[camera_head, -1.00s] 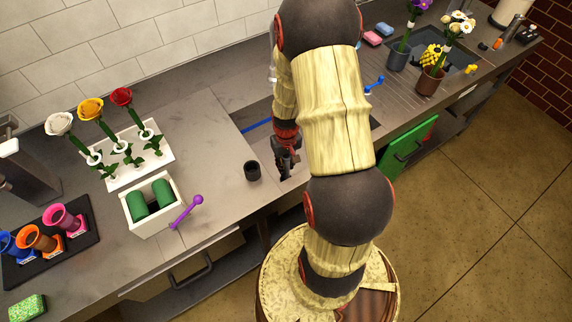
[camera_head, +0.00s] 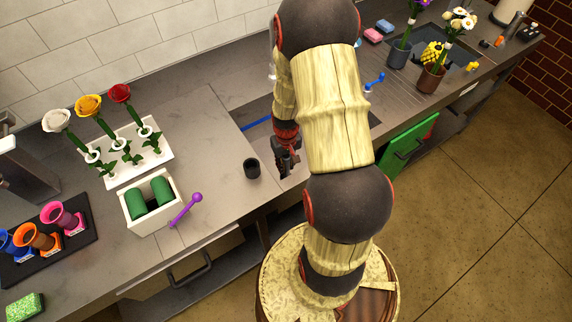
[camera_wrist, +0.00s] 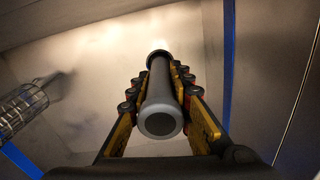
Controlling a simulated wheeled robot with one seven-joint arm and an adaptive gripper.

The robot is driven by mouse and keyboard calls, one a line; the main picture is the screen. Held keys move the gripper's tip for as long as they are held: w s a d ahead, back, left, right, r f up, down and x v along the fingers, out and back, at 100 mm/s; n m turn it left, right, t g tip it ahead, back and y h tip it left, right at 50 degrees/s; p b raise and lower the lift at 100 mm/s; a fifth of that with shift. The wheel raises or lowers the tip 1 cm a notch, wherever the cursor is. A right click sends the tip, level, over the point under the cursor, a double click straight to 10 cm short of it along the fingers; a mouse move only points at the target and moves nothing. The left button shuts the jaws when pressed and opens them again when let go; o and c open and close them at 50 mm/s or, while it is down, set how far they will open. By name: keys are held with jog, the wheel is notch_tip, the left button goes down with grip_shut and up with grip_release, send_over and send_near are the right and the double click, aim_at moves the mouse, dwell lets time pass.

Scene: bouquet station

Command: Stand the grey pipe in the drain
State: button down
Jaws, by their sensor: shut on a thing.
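The grey pipe (camera_wrist: 160,105) shows in the wrist view as a hollow tube, its near open end facing the camera. My gripper (camera_wrist: 158,82) is shut on it, one finger on each side. The pipe's far end meets a dark, wider ring (camera_wrist: 158,55) against the basin floor; I cannot tell whether this ring is the drain or part of the pipe, nor whether the pipe is seated. In the head view my gripper (camera_head: 286,160) is down at the sink basin, and the pipe cannot be made out there.
A wire basket (camera_wrist: 22,106) and blue strips (camera_wrist: 229,60) lie around the basin. Left are a white box with green rolls (camera_head: 153,220), a purple-handled tool (camera_head: 187,210) and a flower rack (camera_head: 135,165). Potted flowers stand right.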

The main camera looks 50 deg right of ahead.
jog(key=c, duration=1.5)
grip_release()
jog(key=shift+c, duration=0.2)
notch_tip(320, 180, up, 12)
jog(key=shift+f, duration=0.1)
